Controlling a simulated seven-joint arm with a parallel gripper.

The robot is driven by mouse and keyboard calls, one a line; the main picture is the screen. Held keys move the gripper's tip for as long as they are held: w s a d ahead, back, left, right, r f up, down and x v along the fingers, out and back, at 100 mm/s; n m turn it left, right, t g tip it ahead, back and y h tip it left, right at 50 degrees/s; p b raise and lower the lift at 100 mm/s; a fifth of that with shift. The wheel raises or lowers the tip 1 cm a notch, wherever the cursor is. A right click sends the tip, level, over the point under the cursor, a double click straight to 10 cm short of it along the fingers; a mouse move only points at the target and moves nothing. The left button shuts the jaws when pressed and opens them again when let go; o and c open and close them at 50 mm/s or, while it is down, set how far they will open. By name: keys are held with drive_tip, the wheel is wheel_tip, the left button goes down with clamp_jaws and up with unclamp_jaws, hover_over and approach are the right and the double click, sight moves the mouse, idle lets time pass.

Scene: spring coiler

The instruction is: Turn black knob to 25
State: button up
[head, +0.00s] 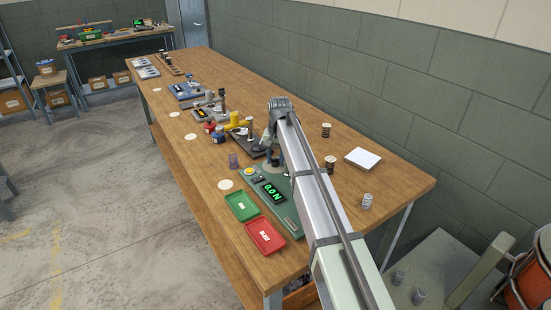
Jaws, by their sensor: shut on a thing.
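My arm reaches from the lower right across the bench and bends down at the wrist. My gripper (268,142) points down near the right end of a black base plate (238,149) and behind the green device with the display. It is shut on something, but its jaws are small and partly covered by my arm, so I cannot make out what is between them. I cannot pick out a black knob or its scale marks. The green device's display (269,191) reads 0.0 N in green digits.
A green tray (242,206) and a red tray (265,236) lie at the bench's front edge. A yellow part (236,121) and small bottles stand beyond the black plate. A white pad (362,158) and dark coils (326,130) lie right of my arm. A wall runs behind the bench.

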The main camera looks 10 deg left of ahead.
drive_tip(key=shift+d, duration=0.15)
drive_tip(key=o, duration=1)
wheel_tip(320, 180, up, 14)
drive_tip(key=shift+d, duration=0.35)
drive_tip(key=shift+f, duration=0.1)
